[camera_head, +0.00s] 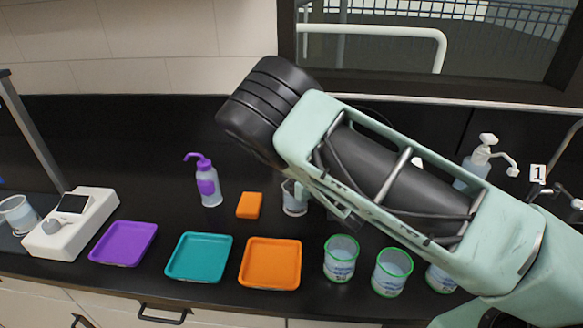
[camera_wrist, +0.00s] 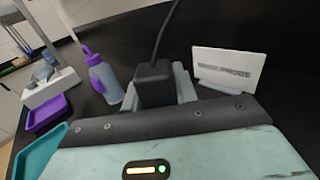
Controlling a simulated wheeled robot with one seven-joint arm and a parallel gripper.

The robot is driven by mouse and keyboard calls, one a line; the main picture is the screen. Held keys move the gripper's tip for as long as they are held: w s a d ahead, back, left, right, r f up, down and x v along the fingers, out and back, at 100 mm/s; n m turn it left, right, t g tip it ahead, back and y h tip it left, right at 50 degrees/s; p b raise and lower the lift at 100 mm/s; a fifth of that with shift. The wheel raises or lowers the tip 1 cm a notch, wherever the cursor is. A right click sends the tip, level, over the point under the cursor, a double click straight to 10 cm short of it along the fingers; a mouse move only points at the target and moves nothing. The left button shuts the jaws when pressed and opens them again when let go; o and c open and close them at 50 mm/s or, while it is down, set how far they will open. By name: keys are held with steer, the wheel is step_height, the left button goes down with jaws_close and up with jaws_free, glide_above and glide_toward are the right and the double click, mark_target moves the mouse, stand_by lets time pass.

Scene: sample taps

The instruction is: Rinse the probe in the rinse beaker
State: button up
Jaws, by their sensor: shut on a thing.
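My gripper (camera_wrist: 160,88) is shut on a black block-shaped probe (camera_wrist: 153,84) with a dark cable rising from its top, seen in the wrist view. The probe's lower end is hidden there. In the head view my arm covers most of the gripper and the probe. A clear beaker (camera_head: 294,199) stands on the counter just left of my wrist, partly covered by it. I cannot tell whether it is the rinse beaker, or whether the probe is in or above any beaker.
Purple (camera_head: 124,243), teal (camera_head: 199,257) and orange (camera_head: 271,264) trays lie along the front. Green-rimmed cups (camera_head: 341,259) stand right of them. A purple-capped wash bottle (camera_head: 206,182), an orange block (camera_head: 249,205) and a white instrument (camera_head: 72,226) stand left. A white card (camera_wrist: 228,70) stands behind.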

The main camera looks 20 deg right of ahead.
step_height(320, 180, up, 9)
steer(key=p, duration=0.5)
steer(key=shift+r+p, duration=0.15)
steer(key=shift+p, duration=0.2)
stand_by(0.5)
